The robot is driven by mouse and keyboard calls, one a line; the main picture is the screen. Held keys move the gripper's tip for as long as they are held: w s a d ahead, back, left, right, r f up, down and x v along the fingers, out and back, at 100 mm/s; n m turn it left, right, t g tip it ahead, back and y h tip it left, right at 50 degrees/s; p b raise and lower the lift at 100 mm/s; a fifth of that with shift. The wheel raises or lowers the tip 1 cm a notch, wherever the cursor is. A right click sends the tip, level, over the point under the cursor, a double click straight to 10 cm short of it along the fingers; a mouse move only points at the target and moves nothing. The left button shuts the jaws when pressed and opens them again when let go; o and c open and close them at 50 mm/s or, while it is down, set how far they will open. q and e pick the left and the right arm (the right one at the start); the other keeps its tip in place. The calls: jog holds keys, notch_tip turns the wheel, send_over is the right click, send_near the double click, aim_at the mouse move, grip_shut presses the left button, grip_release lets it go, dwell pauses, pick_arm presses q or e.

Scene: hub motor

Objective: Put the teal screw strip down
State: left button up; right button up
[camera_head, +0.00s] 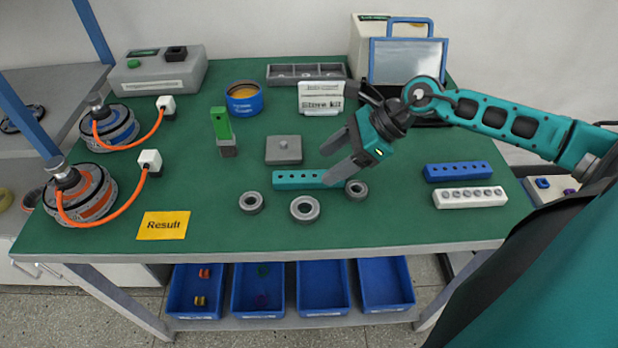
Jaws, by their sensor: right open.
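The teal screw strip (298,180) lies flat on the green table mat, a bar with a row of dark holes. My right gripper (335,164) is open at the strip's right end, its fingers pointing down and to the left. One finger overlaps the strip's right end in the picture; whether it touches the strip I cannot tell. My left gripper is not in view.
Several grey rings (305,209) lie in front of the strip, and a grey block (284,150) sits behind it. Blue (458,171) and white (470,197) strips lie right. A yellow Result card (163,225) lies front left.

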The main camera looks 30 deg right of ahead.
aim_at(310, 174)
jog(key=x, duration=0.3)
jog(key=shift+w+a+f, duration=0.1)
jog(key=shift+w+a, duration=0.05)
jog(key=shift+a, duration=0.3)
jog(key=shift+w+a+f, duration=0.15)
jog(key=shift+a+f, duration=0.15)
jog(key=shift+f, duration=0.1)
jog(key=shift+c, duration=0.3)
jog(key=c, duration=1.1)
jog(key=shift+c, duration=0.2)
jog(key=shift+r, duration=0.1)
